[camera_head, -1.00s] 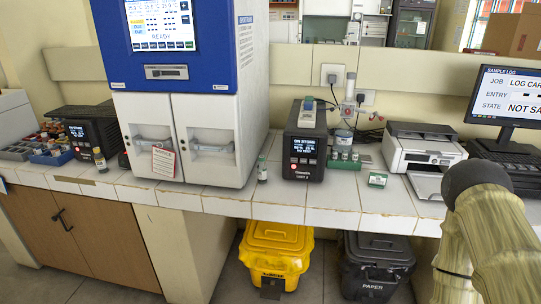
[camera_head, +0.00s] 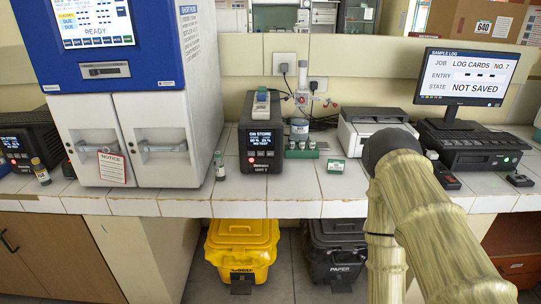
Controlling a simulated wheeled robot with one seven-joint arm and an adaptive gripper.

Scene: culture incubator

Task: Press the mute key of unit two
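A dark box-shaped unit (camera_head: 261,137) stands on the white tiled counter, right of the blue and white cabinet. Its lit screen shows several lines of text, and a small label below seems to read UNIT 2. A small red mark (camera_head: 250,160) sits low on its front; whether this is the mute key I cannot tell. A similar dark unit (camera_head: 30,142) stands at the far left, partly cut off, also with a lit screen. My arm rises at the lower right, in front of the counter, apart from both units. My gripper cannot be made out.
The blue and white cabinet (camera_head: 150,70) has a notice (camera_head: 111,169) on its door. A printer (camera_head: 372,130) and monitor (camera_head: 466,77) are further right. Yellow (camera_head: 242,245) and dark (camera_head: 336,250) bins stand below.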

